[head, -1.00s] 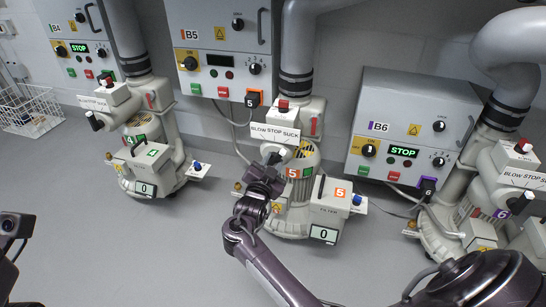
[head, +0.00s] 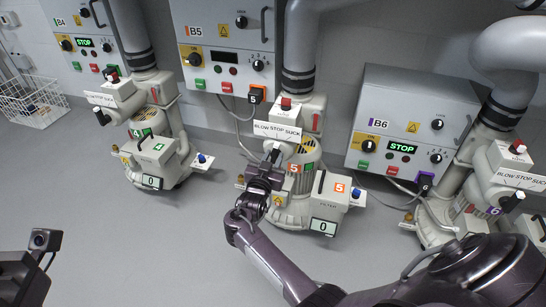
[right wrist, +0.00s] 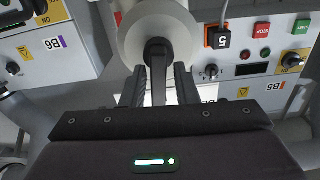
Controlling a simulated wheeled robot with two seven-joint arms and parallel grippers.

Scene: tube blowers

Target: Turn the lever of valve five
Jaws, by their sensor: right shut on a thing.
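Blower five (head: 320,205) stands in the middle of the head view, with an orange 5 on its filter box. Its valve is at the top, under a white "BLOW STOP SUCK" plate (head: 277,131). The valve's black lever (head: 275,154) points down toward my right gripper (head: 270,165). In the right wrist view the lever (right wrist: 158,75) runs between the two dark fingers (right wrist: 158,88), and the right gripper is shut on it. The gripper partly hides the lever's end. A part of my left arm with its camera shows at the lower left; its fingers are not clear.
Blower four (head: 150,150) stands to the left and blower six (head: 500,190) to the right. Control boxes B5 (head: 225,45) and B6 (head: 400,115) are on the wall behind. Cables hang near the boxes.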

